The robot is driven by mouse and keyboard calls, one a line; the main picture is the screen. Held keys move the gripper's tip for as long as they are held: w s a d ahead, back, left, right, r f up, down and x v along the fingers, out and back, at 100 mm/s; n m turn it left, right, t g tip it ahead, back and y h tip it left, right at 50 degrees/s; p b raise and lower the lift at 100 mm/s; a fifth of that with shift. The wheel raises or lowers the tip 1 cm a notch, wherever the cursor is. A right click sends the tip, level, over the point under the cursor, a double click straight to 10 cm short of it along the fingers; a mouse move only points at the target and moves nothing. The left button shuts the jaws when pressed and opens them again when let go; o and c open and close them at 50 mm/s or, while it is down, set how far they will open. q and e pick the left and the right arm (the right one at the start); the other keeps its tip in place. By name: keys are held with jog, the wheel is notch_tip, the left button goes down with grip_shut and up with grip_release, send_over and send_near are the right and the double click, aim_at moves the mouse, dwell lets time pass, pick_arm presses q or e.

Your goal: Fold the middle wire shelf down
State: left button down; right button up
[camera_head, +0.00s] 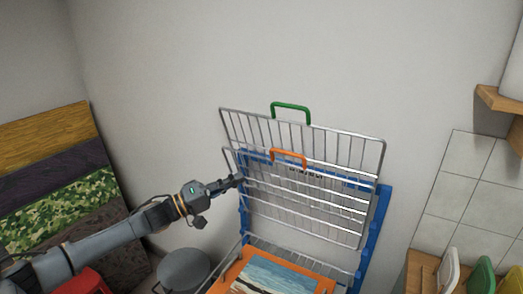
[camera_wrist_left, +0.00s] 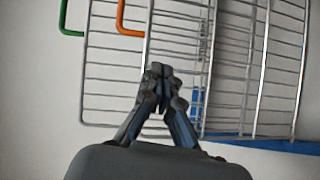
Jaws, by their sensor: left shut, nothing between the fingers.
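A wire rack with a blue frame (camera_head: 376,232) stands against the wall. A wire shelf with a green handle (camera_head: 291,107) stands upright at the top. A second wire shelf with an orange handle (camera_head: 289,157) also stands upright, lower and in front; I take it as the middle one. Both handles, green (camera_wrist_left: 63,20) and orange (camera_wrist_left: 121,20), show in the left wrist view. My left gripper (camera_head: 238,180) is shut and empty at the left edge of the orange-handled shelf. Its fingertips (camera_wrist_left: 160,70) overlap the wires in the wrist view; I cannot tell whether they touch.
An orange board with a picture (camera_head: 275,278) lies low at the rack's front. A grey round stool (camera_head: 183,270) and a red object (camera_head: 82,283) are at lower left. Coloured panels (camera_head: 55,170) lean at left. A wooden wall shelf (camera_head: 497,100) and upright coloured boards (camera_head: 480,277) are at right.

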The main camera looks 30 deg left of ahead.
pick_arm(q)
notch_tip(320, 180, up, 4)
jog(key=s+a+h, duration=0.1)
jog(key=h, duration=0.1)
jog(key=shift+g, duration=0.4)
jog(key=shift+r+p+x, duration=0.2)
jog(key=shift+p+x, duration=0.4)
jog(key=shift+x, duration=1.1)
jog(key=shift+r+p+x, duration=0.2)
jog(key=shift+p+x, duration=0.4)
jog(key=shift+x, duration=1.05)
jog(key=shift+r+p+x, duration=0.2)
jog(key=shift+p+x, duration=0.4)
jog(key=shift+x, duration=1.1)
jog(key=shift+s+a+f+h, duration=0.1)
jog(key=shift+s+f+h, duration=0.05)
jog(key=shift+s+h, duration=0.15)
